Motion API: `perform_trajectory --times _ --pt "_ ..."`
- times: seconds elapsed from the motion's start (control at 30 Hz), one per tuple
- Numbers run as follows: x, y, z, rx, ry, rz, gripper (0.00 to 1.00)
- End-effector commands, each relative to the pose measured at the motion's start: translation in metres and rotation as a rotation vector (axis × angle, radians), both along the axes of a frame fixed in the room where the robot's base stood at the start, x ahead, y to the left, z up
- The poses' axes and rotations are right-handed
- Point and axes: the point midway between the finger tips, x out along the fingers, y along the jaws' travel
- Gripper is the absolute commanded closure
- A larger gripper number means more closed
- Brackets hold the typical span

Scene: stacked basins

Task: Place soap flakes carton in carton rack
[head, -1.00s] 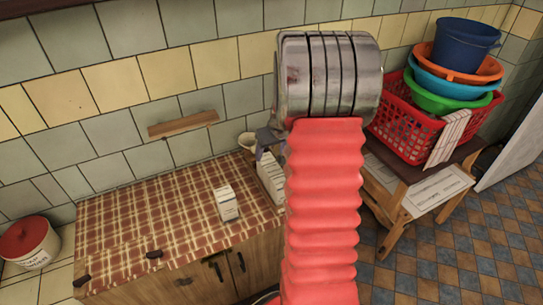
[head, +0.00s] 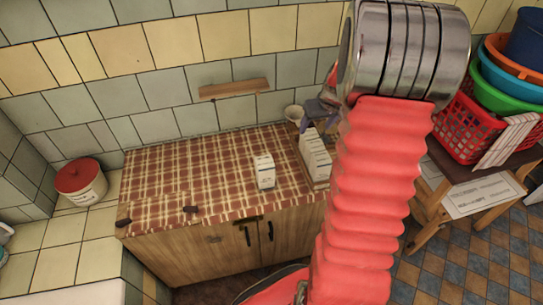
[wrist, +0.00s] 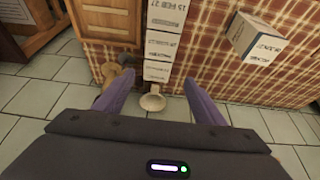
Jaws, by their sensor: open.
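A white carton (head: 264,171) stands upright alone on the checked counter; its label is too small to read in the head view. It also shows in the wrist view (wrist: 257,40), at upper right, with dark print on it. A row of similar white cartons (head: 314,152) stands to its right in a low rack (head: 321,184), partly hidden by my arm. The row runs down the middle of the wrist view (wrist: 162,45). My gripper (wrist: 157,93) is open and empty, its fingers apart near the row's wall end. It holds neither carton nor rack.
A small pale bowl (head: 293,112) sits by the wall, between my fingertips in the wrist view. A red basket (head: 467,125) with stacked basins is at right. The checked cloth (head: 200,177) left of the lone carton is mostly clear.

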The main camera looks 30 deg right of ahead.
Motion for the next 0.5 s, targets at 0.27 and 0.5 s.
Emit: perform_trajectory --times 0.27,0.5 --pt "0.002 0.06 0.046 -0.003 -0.015 0.051 0.36" --pt "-0.011 0.131 0.092 -0.002 -0.028 0.104 0.36"
